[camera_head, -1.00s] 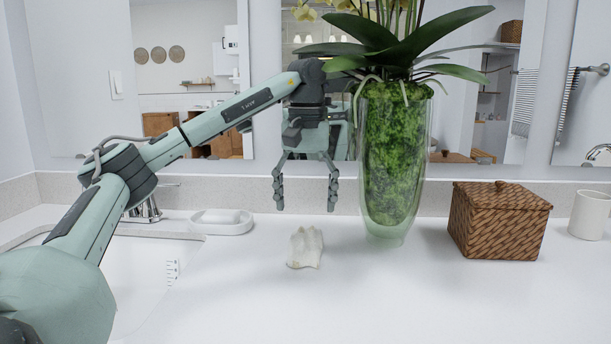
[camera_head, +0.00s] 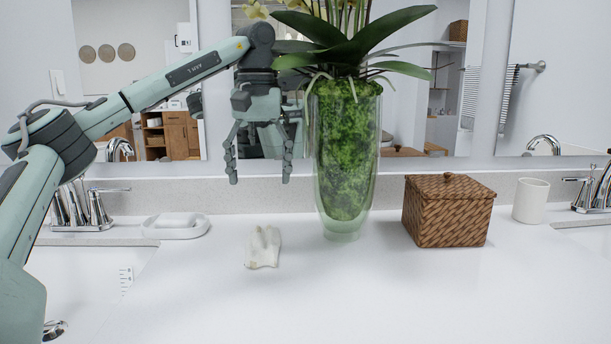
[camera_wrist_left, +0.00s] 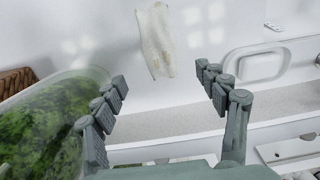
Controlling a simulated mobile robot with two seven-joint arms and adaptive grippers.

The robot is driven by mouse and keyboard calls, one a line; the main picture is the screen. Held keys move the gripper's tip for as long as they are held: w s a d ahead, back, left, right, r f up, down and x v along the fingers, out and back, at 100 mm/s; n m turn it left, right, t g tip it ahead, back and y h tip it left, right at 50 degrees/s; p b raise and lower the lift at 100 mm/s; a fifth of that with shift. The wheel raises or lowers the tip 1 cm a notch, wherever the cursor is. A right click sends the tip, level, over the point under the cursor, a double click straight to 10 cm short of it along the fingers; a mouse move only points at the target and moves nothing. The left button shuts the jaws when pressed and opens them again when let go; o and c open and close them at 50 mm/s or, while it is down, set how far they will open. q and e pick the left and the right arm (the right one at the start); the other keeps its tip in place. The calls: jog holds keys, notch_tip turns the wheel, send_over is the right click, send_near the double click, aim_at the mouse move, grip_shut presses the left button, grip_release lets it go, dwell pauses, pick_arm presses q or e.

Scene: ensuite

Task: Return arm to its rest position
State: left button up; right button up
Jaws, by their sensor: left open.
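My left gripper (camera_head: 259,179) hangs above the back of the white counter (camera_head: 330,300), fingers pointing down, open and empty. It is to the left of the tall glass vase and above and behind a small crumpled white cloth (camera_head: 263,248). In the left wrist view the two fingers (camera_wrist_left: 165,92) are spread apart with nothing between them, and the cloth (camera_wrist_left: 156,40) lies on the counter beyond the fingertips. My left arm comes in from the left side over the sink. My right gripper is not in view.
The glass vase (camera_head: 345,165) with green moss and an orchid stands close to the right of the gripper. A wicker box (camera_head: 448,211) and white cup (camera_head: 531,201) stand farther right. A soap dish (camera_head: 176,227) and chrome faucet (camera_head: 95,208) are left. The front counter is clear.

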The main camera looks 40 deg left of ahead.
pick_arm(q)
send_over(262, 234)
jog(key=shift+d+f, duration=0.1)
jog(key=shift+f, duration=2.6)
notch_tip(262, 234, down, 5)
jog(key=shift+f, duration=0.15)
jog(key=shift+s+f, duration=0.1)
jog(key=shift+f, duration=0.7)
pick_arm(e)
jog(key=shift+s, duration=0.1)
